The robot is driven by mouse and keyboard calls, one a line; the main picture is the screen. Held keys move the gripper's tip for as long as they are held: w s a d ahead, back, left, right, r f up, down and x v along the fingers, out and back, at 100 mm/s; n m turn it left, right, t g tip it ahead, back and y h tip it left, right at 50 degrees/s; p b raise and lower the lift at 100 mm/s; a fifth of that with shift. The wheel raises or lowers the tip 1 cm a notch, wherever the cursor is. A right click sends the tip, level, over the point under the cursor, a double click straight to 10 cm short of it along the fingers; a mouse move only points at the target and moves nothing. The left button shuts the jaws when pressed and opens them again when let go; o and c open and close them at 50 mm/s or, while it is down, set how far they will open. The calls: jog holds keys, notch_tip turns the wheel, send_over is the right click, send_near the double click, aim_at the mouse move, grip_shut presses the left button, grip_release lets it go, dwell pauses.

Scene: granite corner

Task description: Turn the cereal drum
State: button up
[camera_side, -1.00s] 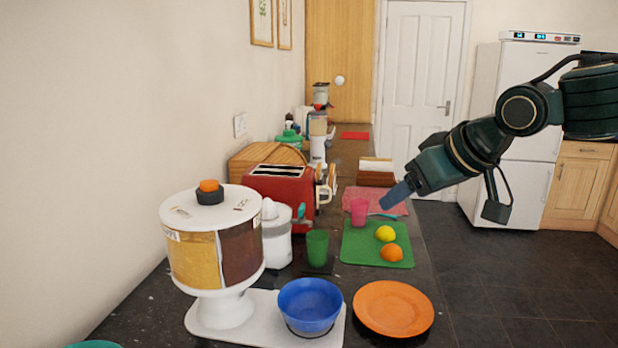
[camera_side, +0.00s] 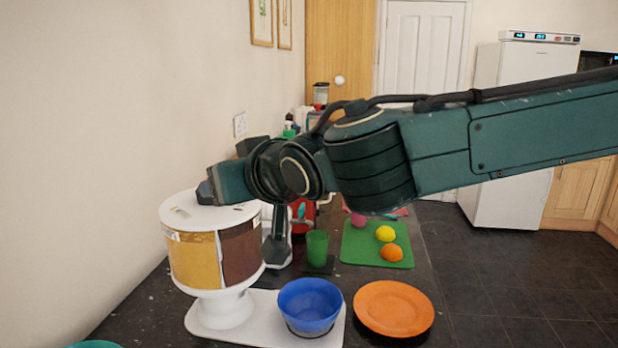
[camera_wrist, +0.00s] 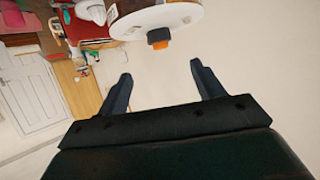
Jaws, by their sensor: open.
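The cereal drum (camera_side: 204,258) stands upright on a white pedestal at the left of the counter. Its side shows a yellow section and a dark brown section under a white lid. In the wrist view the white lid (camera_wrist: 190,20) is at the top, with the orange and dark knob (camera_wrist: 158,38) beyond my fingertips. My gripper (camera_wrist: 160,82) is open and empty, its two fingers apart. In the side view my gripper (camera_side: 206,192) is over the lid and hides the knob. I cannot tell from the side view whether it touches the lid.
A blue bowl (camera_side: 310,305) sits on the white base below the drum, and an orange plate (camera_side: 393,308) lies to its right. A green cup (camera_side: 317,248) and a green board (camera_side: 360,252) with a lemon (camera_side: 385,234) and an orange (camera_side: 392,253) stand behind. A wall borders the left.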

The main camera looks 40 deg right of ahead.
jog(key=x, duration=1.3)
jog(key=shift+w+f, duration=0.2)
jog(key=shift+w, duration=0.1)
jog(key=c, duration=1.4)
jog(key=shift+o, duration=0.2)
